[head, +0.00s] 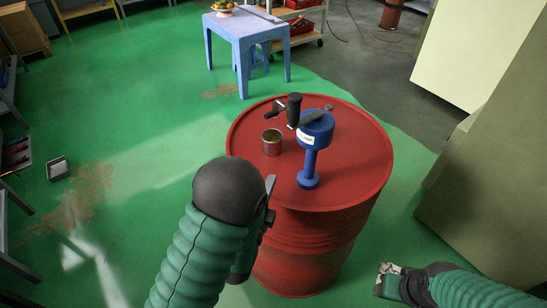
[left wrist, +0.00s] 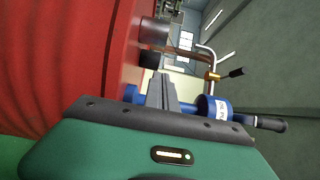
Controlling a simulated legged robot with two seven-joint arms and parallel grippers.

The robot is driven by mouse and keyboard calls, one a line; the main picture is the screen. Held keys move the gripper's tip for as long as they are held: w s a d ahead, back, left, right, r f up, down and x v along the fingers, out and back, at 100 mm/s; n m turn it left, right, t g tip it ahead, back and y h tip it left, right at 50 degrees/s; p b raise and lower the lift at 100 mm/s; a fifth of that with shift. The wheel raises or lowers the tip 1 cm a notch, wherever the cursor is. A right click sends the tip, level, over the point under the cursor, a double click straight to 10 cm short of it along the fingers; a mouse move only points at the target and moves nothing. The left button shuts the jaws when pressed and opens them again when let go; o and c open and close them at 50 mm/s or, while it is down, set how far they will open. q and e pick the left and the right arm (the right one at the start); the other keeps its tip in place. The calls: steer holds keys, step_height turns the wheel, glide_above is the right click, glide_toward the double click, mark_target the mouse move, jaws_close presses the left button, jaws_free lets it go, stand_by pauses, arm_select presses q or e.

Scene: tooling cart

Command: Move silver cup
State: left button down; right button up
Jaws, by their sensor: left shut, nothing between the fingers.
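The silver cup (head: 271,142) stands upright on the left part of the red barrel's top (head: 345,185). A grey cylinder in the left wrist view (left wrist: 154,31) appears to be the same cup. My left gripper (head: 270,190) is shut and empty at the barrel's near left edge, nearer to me than the cup and apart from it. Its shut fingers show in the left wrist view (left wrist: 162,90). My right gripper (head: 386,278) is low at the lower right, beside the barrel; its finger opening is not clear.
The barrel top's right side is clear. A blue table (head: 240,28) stands farther back, and a large cabinet (head: 490,190) is at the right.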

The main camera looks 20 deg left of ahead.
arm_select(q)
steer(key=shift+w+d+f+b, duration=0.1)
steer(key=shift+w+f+b, duration=0.3)
steer(key=shift+b, duration=1.5)
steer(key=shift+w+d+f+b, duration=0.1)
steer(key=shift+w+b, duration=0.55)
steer(key=shift+b, duration=1.25)
steer(key=shift+w+d+r+p, duration=0.1)
steer(key=shift+w+r+p, duration=0.5)
steer(key=shift+w, duration=0.15)
glide_toward(279, 142)
steer(key=w+d, duration=0.2)
steer(key=d, duration=0.1)
steer(key=shift+w+f, duration=0.1)
steer(key=shift+w, duration=0.2)
steer(key=shift+w+a, duration=1.45)
steer(key=shift+w, duration=0.1)
